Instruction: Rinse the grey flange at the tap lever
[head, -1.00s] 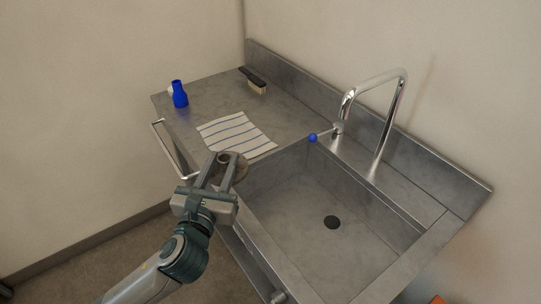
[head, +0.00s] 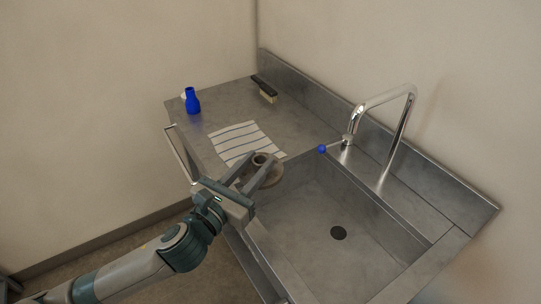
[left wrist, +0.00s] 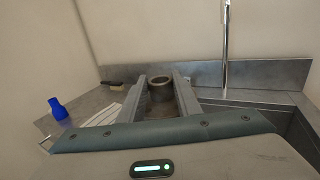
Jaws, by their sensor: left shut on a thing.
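The grey flange (head: 273,177) is a round disc with a short hollow neck. My left gripper (head: 262,170) is shut on its neck and holds it near the left end of the sink basin, by the striped cloth. In the left wrist view the flange's neck (left wrist: 160,88) shows between the two fingers (left wrist: 161,92). My right gripper is not in view.
The sink basin (head: 310,235) is empty, with a dark drain (head: 338,233). On the counter to the left are a striped cloth (head: 240,140), a blue bottle (head: 192,101) and a brush (head: 265,89). A rail (head: 180,150) runs along the counter's left edge.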

